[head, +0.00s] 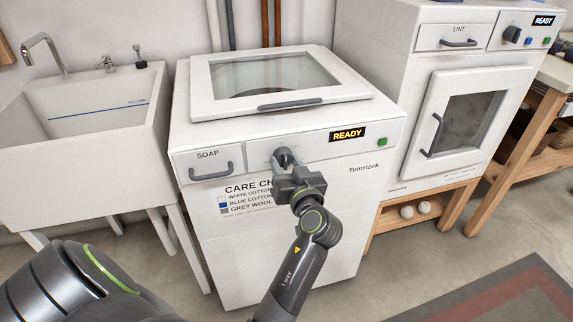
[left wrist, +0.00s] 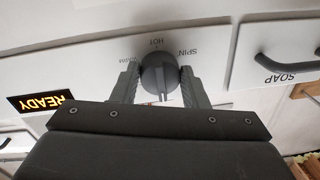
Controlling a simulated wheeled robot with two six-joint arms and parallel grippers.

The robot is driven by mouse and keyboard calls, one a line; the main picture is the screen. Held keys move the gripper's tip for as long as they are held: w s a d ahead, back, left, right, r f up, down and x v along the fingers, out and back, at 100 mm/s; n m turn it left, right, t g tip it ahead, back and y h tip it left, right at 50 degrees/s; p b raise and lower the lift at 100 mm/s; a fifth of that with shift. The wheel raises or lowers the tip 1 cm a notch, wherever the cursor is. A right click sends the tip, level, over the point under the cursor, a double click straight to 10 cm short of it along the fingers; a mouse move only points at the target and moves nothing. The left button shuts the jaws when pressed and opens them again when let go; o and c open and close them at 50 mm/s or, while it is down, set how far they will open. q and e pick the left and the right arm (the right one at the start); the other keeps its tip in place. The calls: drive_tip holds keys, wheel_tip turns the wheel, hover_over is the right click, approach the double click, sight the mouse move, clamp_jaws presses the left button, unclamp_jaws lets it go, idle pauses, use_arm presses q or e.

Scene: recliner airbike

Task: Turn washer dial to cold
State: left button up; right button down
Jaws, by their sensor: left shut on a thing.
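The white washer (head: 340,215) has a dark grey round dial (head: 284,153) on its front panel, between the SOAP drawer and the READY display. In the left wrist view, which is upside down, the dial (left wrist: 158,70) shows with the labels HOT, WARM and SPIN around it. A cold label is not visible. My left gripper (head: 287,166) is at the dial, its two fingers (left wrist: 158,84) on opposite sides of it and shut on it. I cannot tell clearly which label the dial points to. My right gripper is not in view.
The SOAP drawer (head: 209,165) with its handle is left of the dial. The READY display (head: 347,135) and a green button (head: 382,142) are to its right. The washer lid (head: 235,110) is closed. A sink (head: 100,110) stands left, a dryer (head: 400,140) right.

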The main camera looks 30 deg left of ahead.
use_arm(q)
drive_tip(key=shift+m, duration=0.3)
drive_tip(key=shift+m, duration=0.5)
drive_tip(key=shift+m+p, duration=0.35)
drive_tip(key=shift+m, duration=0.05)
drive_tip(key=m+p, duration=0.1)
drive_tip(key=m, duration=0.1)
drive_tip(key=shift+s+a+r+m, duration=0.1)
drive_tip(key=shift+m, duration=0.2)
drive_tip(key=m+p, duration=0.1)
drive_tip(key=m, duration=0.3)
drive_tip(key=shift+t+p, duration=0.3)
drive_tip(key=shift+p, duration=0.1)
drive_tip(key=shift+m+p, duration=0.5)
drive_tip(key=shift+m, duration=1.1)
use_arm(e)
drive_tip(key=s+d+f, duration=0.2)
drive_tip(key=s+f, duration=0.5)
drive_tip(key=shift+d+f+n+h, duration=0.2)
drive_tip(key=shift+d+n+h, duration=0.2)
